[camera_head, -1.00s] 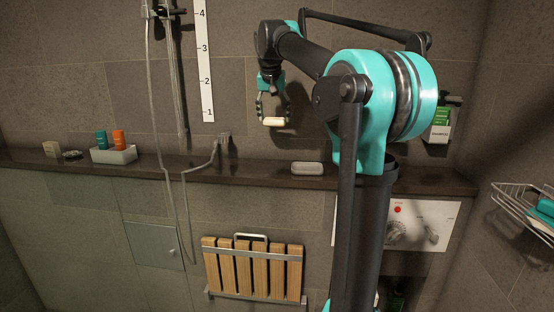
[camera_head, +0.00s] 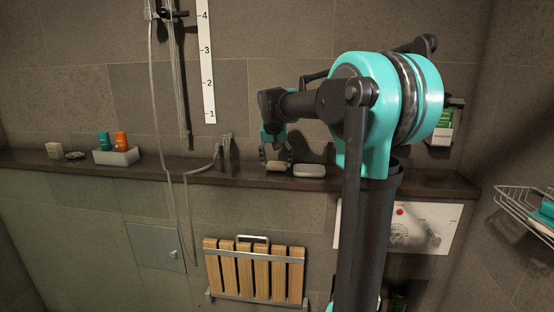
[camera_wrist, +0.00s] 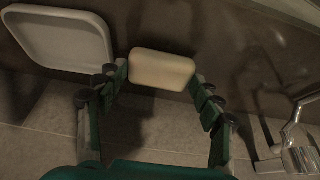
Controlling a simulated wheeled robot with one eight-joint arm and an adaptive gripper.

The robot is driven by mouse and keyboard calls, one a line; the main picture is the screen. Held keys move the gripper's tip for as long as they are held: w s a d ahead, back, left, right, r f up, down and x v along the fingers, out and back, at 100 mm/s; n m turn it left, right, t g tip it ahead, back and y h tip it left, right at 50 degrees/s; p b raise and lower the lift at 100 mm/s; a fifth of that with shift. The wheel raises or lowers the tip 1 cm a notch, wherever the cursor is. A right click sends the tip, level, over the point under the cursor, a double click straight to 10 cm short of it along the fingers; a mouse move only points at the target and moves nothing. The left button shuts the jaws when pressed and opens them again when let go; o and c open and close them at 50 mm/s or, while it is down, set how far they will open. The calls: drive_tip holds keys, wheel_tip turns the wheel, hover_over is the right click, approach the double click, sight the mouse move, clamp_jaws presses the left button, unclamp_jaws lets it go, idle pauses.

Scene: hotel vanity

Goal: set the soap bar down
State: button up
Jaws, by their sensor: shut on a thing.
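The cream soap bar (camera_head: 277,166) is between the fingers of my gripper (camera_head: 276,160), low at the ledge and just left of the white soap dish (camera_head: 309,171). In the wrist view the soap bar (camera_wrist: 161,69) sits between the fingertips of my gripper (camera_wrist: 163,80), which is shut on it. The empty white dish (camera_wrist: 62,38) lies to the left there, apart from the soap. I cannot tell whether the soap touches the ledge.
The dark ledge (camera_head: 225,176) runs along the tiled wall. A white tray (camera_head: 117,158) with an orange and a teal bottle stands at the left. A tap-like metal fitting (camera_wrist: 297,150) shows at right in the wrist view. A wooden folding seat (camera_head: 254,270) hangs below.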

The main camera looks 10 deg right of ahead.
drive_tip(key=shift+f, duration=0.35)
drive_tip(key=o, duration=1.2)
drive_tip(key=shift+r, duration=0.1)
drive_tip(key=v, duration=1.1)
drive_tip(key=shift+r, duration=0.3)
drive_tip(key=shift+o, duration=0.4)
drive_tip(key=v, duration=0.5)
drive_tip(key=shift+w+r, duration=0.3)
drive_tip(key=shift+w, duration=0.05)
hover_over(275, 165)
wheel_tip(275, 165, down, 11)
drive_tip(key=shift+w+d+r, duration=0.1)
drive_tip(key=shift+w+r, duration=0.05)
drive_tip(key=shift+r, duration=0.05)
drive_tip(key=shift+s+x, duration=0.2)
drive_tip(key=shift+x, duration=1.2)
drive_tip(key=shift+s+x, duration=0.2)
drive_tip(key=shift+x, duration=1.2)
